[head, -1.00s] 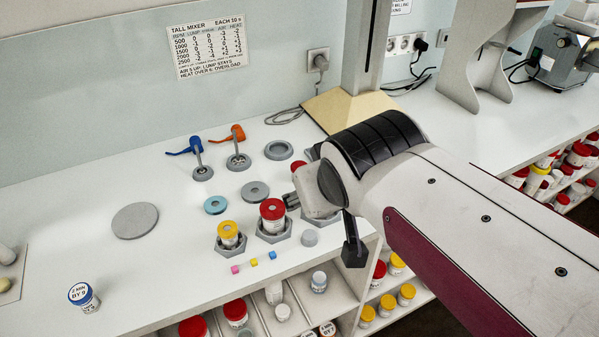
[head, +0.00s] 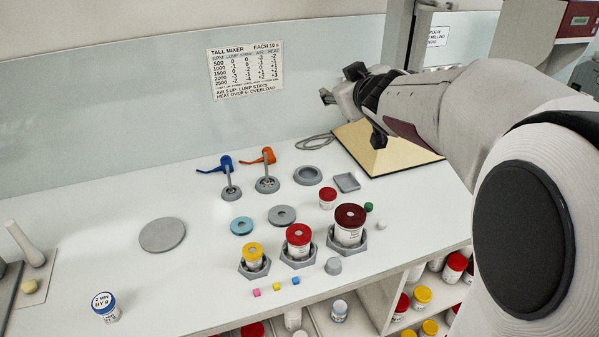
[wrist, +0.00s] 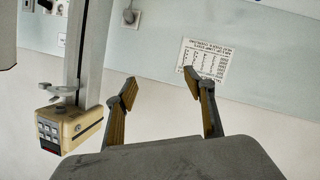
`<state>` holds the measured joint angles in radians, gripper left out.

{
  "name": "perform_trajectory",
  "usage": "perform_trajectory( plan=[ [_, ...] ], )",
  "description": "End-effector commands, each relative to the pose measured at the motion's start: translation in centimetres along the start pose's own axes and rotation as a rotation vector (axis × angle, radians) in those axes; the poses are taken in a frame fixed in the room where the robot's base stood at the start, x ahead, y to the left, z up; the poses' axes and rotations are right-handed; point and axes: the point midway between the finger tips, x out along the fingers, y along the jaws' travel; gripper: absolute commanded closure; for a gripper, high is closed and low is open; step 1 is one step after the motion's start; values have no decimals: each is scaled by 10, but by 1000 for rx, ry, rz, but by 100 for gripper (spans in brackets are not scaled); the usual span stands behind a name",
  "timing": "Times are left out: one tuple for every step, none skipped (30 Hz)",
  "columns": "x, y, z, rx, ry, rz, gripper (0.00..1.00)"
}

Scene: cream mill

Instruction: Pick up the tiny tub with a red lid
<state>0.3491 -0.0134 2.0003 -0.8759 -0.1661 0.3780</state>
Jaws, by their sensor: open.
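A small tub with a red lid (head: 327,198) stands upright on the white bench in the head view, behind the larger tubs. A bigger red-lidded tub (head: 298,240) and a dark-red-lidded tub (head: 350,220) sit in grey hexagonal holders in front of it. My gripper (head: 326,97) is raised well above the bench near the back wall, apart from all the tubs. In the wrist view my gripper (wrist: 168,92) is open and empty, its two fingers spread toward the wall. The small tub is not in the wrist view.
A yellow-lidded tub (head: 253,255) stands left of the red ones. Blue (head: 225,164) and orange (head: 263,157) handled tools stand behind. A blue-lidded tub (head: 105,305) stands front left. A beige base with a column (head: 375,150) is at the back. The left bench is mostly clear.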

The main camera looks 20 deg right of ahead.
Motion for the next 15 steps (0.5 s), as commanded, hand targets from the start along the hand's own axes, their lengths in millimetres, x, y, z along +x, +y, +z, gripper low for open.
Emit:
perform_trajectory(
  plan=[
    [12,3,0,-11,17,-13,46],
    [18,3,-1,-20,30,-22,46],
    [26,4,-1,-30,46,-35,46],
    [32,4,-2,-36,58,-45,46],
    [37,4,-2,-44,70,-57,46],
    [44,4,-2,-54,85,-73,46],
    [50,4,-1,-59,97,-86,46],
    [55,3,0,-66,107,-100,46],
    [62,2,1,-75,121,-119,46],
    [66,2,3,-80,131,-133,46],
    [72,1,4,-85,140,-148,46],
    [78,0,7,-93,152,-170,46],
    [82,-2,9,-98,161,-186,46],
    [86,-3,12,-101,170,-203,46],
    [91,-5,16,-108,180,-227,46]
  ],
)
